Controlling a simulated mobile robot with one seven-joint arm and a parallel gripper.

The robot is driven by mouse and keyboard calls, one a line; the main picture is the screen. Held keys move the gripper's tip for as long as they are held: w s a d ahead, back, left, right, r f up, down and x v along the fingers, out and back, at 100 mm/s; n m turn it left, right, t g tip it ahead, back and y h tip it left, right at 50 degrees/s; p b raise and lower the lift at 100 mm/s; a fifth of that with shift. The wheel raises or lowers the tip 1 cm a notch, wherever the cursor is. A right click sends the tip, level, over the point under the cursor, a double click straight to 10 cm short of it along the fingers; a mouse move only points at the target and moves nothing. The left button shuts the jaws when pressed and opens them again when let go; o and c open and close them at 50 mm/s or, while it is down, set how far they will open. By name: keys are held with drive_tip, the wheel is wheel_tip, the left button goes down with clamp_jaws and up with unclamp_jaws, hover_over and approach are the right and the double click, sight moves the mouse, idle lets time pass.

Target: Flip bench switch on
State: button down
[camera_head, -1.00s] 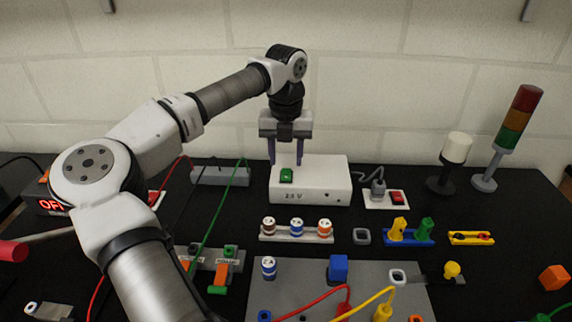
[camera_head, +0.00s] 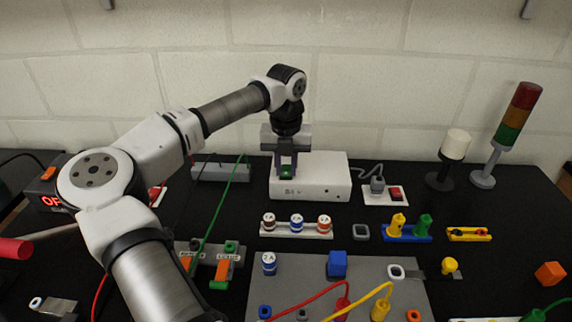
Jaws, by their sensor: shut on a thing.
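My gripper (camera_head: 287,168) points down over the white box (camera_head: 325,180) at the back of the bench. Its fingers are shut on a small green knob (camera_head: 286,173) on top of the box, near its left front edge; the fingers partly hide the knob. A red rocker switch (camera_head: 396,192) sits on a white plate right of the box, beside a grey plug. At the far left, a dark box with a red lit display (camera_head: 50,201) carries an orange switch (camera_head: 48,173). My arm hides part of that display; "OF" is readable. Which switch is the bench switch I cannot tell.
A rack of striped cylinders (camera_head: 297,227) stands in front of the white box. A signal tower (camera_head: 517,125) and a white-topped lamp (camera_head: 455,145) stand at the right. Red, green and yellow cables cross the bench. A grey board (camera_head: 300,275) lies in front.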

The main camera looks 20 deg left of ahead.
sight(286, 165)
drive_tip(key=shift+w+r+g+p, duration=0.35)
drive_tip(key=shift+g+p, duration=0.55)
drive_tip(key=shift+p, duration=0.2)
drive_tip(key=shift+w+f+g+h+p, duration=0.2)
drive_tip(key=shift+g+h+p, duration=0.2)
drive_tip(key=shift+g+p, duration=0.4)
drive_tip(key=shift+s, duration=0.1)
drive_tip(key=c, duration=1.2)
unclamp_jaws()
drive_tip(key=shift+c, duration=0.2)
drive_tip(key=b+v, duration=0.2)
drive_tip(key=v, duration=0.5)
drive_tip(key=shift+r, duration=0.25)
drive_tip(key=shift+f, duration=0.1)
